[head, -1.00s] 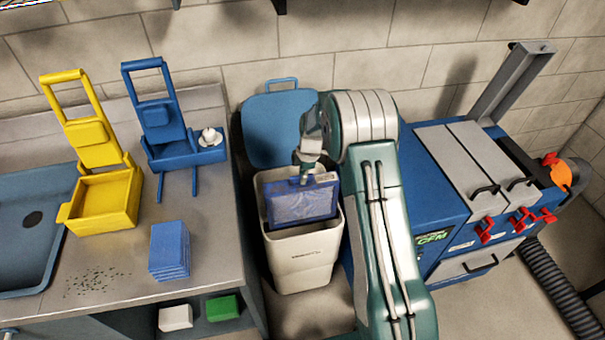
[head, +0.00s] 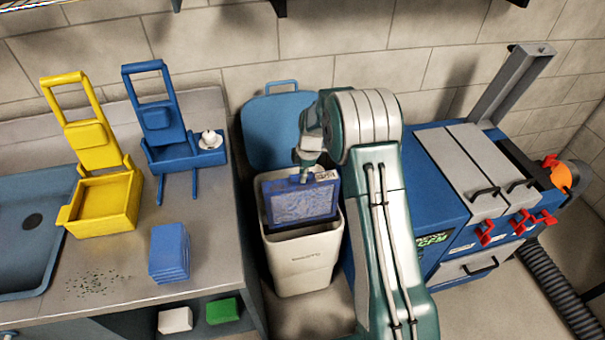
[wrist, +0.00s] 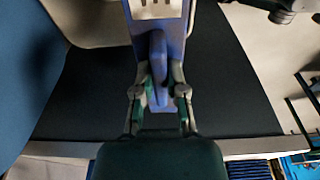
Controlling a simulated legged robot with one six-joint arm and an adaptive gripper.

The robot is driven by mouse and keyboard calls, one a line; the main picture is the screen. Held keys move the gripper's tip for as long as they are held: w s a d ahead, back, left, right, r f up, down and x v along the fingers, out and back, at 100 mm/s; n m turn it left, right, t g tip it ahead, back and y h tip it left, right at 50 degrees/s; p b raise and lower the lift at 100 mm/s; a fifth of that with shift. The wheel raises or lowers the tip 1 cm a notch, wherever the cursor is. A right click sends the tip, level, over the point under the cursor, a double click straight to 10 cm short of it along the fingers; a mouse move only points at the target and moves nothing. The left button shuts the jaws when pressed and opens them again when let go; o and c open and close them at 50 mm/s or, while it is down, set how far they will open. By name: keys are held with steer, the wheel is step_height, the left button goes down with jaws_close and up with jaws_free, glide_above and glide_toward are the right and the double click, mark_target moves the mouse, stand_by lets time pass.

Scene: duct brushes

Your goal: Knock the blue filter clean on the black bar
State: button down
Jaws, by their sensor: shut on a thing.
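My gripper (wrist: 159,93) is shut on the handle at the top edge of the blue filter (head: 300,203). The filter hangs nearly upright in the mouth of a white bin (head: 300,268), its grey speckled face toward the head camera. In the wrist view the filter's blue frame (wrist: 166,28) runs between my fingers, seen edge-on. In the head view my gripper (head: 305,177) is mostly hidden by my wrist. I cannot pick out the black bar; the filter covers much of the bin's opening. I cannot tell whether the filter touches the bin.
A blue lid panel (head: 275,125) stands behind the bin. A blue machine (head: 450,200) with red clamps is to the right. On the left counter stand a yellow holder (head: 103,205), a blue holder (head: 185,152) and a stack of blue pads (head: 169,252). Dark specks lie nearby.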

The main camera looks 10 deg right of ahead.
steer(key=shift+f, duration=0.9)
steer(key=shift+r, duration=1.25)
steer(key=shift+f, duration=0.15)
steer(key=shift+f, duration=1.15)
steer(key=shift+r, duration=0.1)
steer(key=shift+r, duration=1.2)
